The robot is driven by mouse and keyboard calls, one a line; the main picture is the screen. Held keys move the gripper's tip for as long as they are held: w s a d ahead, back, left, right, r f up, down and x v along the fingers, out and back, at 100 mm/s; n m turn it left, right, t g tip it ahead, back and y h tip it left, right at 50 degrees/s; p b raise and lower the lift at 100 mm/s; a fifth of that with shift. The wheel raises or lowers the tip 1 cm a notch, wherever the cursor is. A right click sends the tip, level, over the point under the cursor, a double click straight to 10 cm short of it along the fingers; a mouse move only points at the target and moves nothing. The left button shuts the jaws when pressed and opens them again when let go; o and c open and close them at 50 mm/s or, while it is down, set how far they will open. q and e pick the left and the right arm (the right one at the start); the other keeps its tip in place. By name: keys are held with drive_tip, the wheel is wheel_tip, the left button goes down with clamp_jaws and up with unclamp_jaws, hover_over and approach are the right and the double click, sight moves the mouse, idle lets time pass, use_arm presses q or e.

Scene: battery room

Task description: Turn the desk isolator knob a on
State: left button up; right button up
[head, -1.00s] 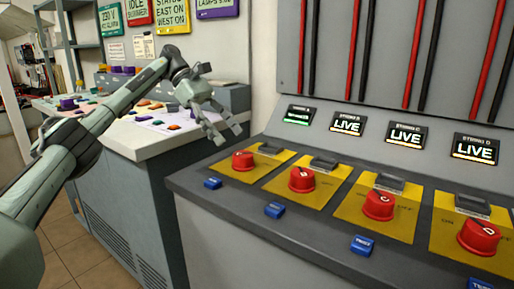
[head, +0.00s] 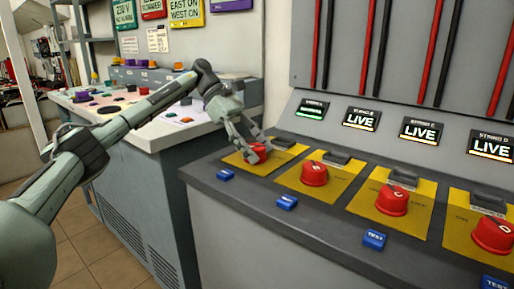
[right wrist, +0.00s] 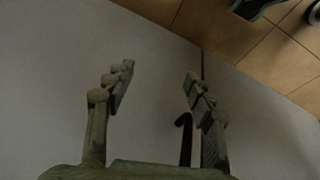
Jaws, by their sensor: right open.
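Desk isolator knob a is the leftmost red knob (head: 258,152) on the sloped desk, on a yellow plate (head: 234,160). My left gripper (head: 256,150) has its fingers down around this knob and partly hides it. Whether the fingers press on it cannot be told. The small display (head: 312,110) above it has a green line and shows no LIVE word. My right gripper (right wrist: 159,76) is open and empty in the right wrist view, in front of a plain grey surface.
More red knobs (head: 314,173) on yellow plates stand to the right, under displays reading LIVE (head: 361,119). Blue test buttons (head: 286,202) line the front of the desk. A console (head: 160,135) with coloured buttons stands at the left. Tiled floor (right wrist: 265,60) shows in the right wrist view.

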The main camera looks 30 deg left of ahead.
use_arm(q)
drive_tip(key=c, duration=0.9)
